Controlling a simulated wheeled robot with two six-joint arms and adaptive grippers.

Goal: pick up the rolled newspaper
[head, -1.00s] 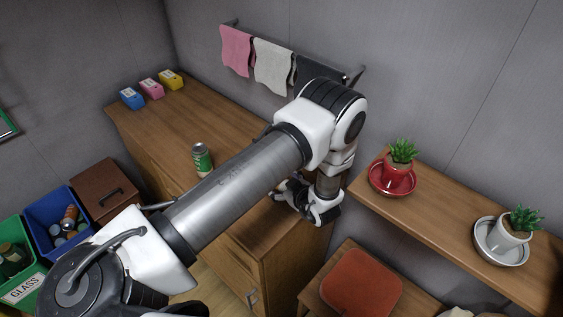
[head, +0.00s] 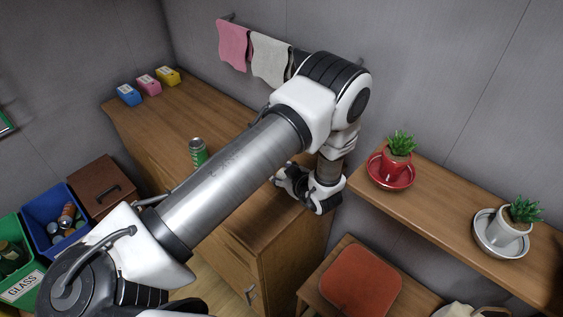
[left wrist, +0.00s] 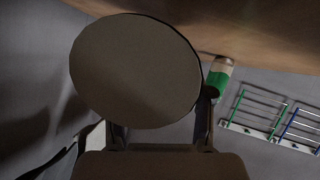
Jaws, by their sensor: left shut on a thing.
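My left gripper (head: 298,186) is over the right end of the wooden counter, beside the wall, partly behind its own wrist. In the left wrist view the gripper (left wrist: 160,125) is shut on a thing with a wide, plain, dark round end. I take this for the rolled newspaper (left wrist: 135,70), held between the two fingers; no print or side of it shows. In the head view the arm and gripper hide it. My right gripper is not in view.
A green can (head: 198,151) stands on the counter (head: 160,118) left of my arm; three small boxes (head: 148,85) are at the back. Towels (head: 270,60) hang on a rail behind. A shelf (head: 440,225) with two potted plants (head: 398,150) is close right of my gripper.

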